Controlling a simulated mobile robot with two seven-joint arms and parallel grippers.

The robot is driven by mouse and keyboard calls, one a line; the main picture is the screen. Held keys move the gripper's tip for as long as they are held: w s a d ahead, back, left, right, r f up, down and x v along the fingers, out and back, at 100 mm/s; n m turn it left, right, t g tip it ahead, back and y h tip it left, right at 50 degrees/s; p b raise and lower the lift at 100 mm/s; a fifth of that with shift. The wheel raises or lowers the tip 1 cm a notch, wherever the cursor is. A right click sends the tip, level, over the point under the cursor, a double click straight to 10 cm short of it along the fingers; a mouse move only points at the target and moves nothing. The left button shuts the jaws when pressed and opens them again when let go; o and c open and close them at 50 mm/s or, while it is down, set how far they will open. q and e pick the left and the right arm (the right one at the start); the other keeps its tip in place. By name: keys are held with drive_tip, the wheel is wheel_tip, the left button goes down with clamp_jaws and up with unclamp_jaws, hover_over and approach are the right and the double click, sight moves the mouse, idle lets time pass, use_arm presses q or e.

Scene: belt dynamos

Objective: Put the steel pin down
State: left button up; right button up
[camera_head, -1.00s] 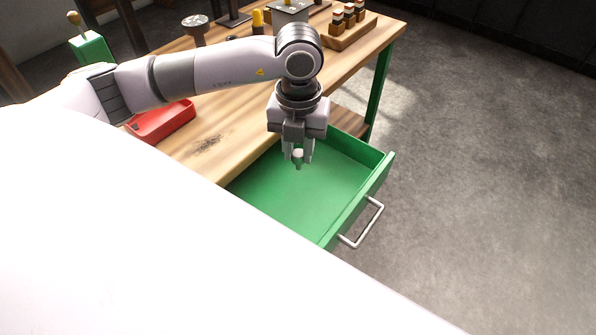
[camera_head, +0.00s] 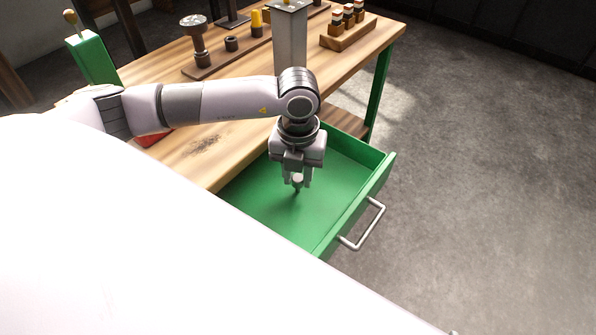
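My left gripper (camera_head: 297,180) points down inside the open green drawer (camera_head: 262,205), low over its floor. A small grey pin-like piece, the steel pin (camera_head: 297,184), shows between its fingertips, and the fingers look closed on it. It is small, and I cannot tell whether its lower end touches the drawer floor. My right gripper is not in view.
The drawer's front has a pale bar handle (camera_head: 366,224). On the wooden table (camera_head: 215,150) stand a grey post (camera_head: 290,40), a wooden rack of striped pieces (camera_head: 348,32) and a dark-based stand (camera_head: 197,45). A red tray (camera_head: 152,139) is mostly behind my arm. The rest of the drawer floor is bare.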

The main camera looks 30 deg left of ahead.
sight(298, 177)
use_arm(q)
drive_tip(key=shift+o, duration=1.2)
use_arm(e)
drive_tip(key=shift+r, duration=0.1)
use_arm(q)
drive_tip(key=shift+r, duration=0.25)
wheel_tip(298, 177, up, 12)
drive_tip(key=p, duration=0.2)
drive_tip(key=shift+p, duration=0.3)
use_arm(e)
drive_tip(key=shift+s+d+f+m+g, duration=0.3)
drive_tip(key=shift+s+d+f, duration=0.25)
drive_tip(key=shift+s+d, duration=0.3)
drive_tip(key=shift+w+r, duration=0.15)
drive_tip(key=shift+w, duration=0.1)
use_arm(q)
drive_tip(key=shift+s+f, duration=0.1)
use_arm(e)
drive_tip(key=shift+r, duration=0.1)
